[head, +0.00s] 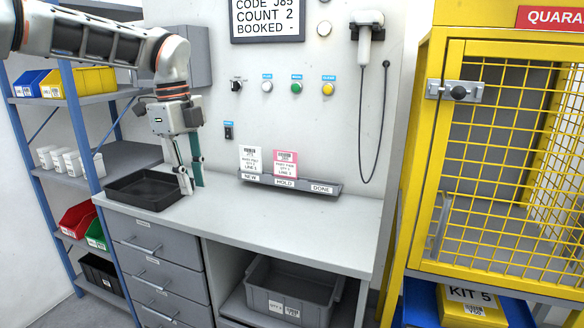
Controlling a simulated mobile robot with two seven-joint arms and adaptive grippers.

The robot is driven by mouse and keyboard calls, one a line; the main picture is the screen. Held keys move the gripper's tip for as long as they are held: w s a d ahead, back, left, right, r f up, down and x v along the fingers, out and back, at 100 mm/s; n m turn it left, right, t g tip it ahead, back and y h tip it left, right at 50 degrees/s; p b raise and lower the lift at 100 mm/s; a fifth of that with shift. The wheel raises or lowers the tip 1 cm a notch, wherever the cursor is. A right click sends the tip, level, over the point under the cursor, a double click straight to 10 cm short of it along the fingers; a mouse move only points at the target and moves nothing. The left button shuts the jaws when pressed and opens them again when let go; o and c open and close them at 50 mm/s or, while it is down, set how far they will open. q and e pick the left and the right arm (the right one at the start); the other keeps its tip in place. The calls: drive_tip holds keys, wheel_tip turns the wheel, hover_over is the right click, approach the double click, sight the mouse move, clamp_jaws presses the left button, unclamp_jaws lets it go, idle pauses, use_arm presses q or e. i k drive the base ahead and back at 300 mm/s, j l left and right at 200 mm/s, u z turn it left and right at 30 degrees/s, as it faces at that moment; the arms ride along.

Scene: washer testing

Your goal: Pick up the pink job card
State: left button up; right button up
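The pink job card (286,163) stands upright in the middle part of a grey card rack (328,190), above the label HOLD. The rack sits at the back of the grey workbench against the wall panel. A white card (250,160) stands to its left, above the label NEW. The part labelled DONE shows no card. My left gripper (194,187) points down over the bench, to the left of the cards and beside a black tray. Its fingers are apart with nothing seen between them. My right gripper is not in view.
The black tray (112,188) lies at the bench's left end. The bench top (290,222) in front of the rack is clear. A scanner (370,40) hangs with a looping cord above the rack's right. A yellow cage (425,150) stands right; shelves with bins stand left.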

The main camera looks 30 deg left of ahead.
sight(285, 162)
drive_tip(key=i, duration=1.3)
